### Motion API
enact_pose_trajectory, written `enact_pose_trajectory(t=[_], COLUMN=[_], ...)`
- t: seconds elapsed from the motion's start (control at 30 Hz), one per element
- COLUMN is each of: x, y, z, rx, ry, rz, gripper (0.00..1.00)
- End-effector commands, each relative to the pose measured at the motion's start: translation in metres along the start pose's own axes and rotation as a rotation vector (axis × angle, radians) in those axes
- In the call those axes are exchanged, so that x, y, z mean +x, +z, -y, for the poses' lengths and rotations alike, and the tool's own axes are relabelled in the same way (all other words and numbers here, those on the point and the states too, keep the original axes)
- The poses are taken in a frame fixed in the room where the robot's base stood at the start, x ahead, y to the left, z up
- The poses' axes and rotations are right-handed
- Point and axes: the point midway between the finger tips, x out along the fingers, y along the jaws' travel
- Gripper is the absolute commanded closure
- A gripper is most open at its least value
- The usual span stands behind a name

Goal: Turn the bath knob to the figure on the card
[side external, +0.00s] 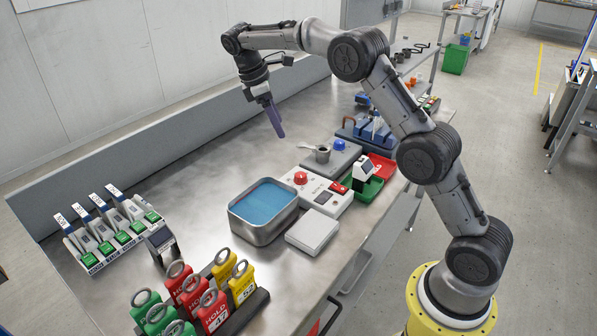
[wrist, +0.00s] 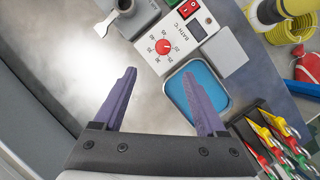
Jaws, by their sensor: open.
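The bath knob (side external: 300,178) is a round red knob on a white control box (side external: 322,197) marked "BATH °C". In the wrist view the knob (wrist: 163,47) sits inside a ring of printed figures; its exact setting is too small to read. The box also carries a small dark display (wrist: 198,33) and a red switch (wrist: 188,9). My gripper (side external: 275,118) is open and empty, high above the bench behind the box and apart from the knob. Its two purple fingers (wrist: 158,80) are spread in the wrist view. I cannot identify the card with its figure.
A metal bath (side external: 262,235) of blue liquid stands beside the control box, with a pale flat block (side external: 312,231) in front. Red, green and yellow tags (side external: 192,293) stand at the front left. A green tray (side external: 366,190) lies right. The bench behind the bath is clear.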

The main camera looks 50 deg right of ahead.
Motion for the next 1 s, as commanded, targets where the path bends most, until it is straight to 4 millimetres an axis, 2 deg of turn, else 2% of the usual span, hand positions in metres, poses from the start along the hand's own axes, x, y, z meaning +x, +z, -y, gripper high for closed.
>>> enact_pose_trajectory(t=[0.03, 0.1, 0.37, 0.8, 1.0], x=[0.015, 0.029, 0.055, 0.138, 0.165], y=[-0.006, -0.010, -0.010, -0.006, -0.005], z=[-0.002, -0.001, -0.001, 0.005, 0.006], rx=[-0.005, -0.011, -0.013, -0.013, -0.013], ry=[-0.019, -0.041, -0.058, -0.059, -0.058], rz=[0.017, 0.035, 0.050, 0.050, 0.049], gripper=[0.26, 0.26, 0.26, 0.26, 0.26])
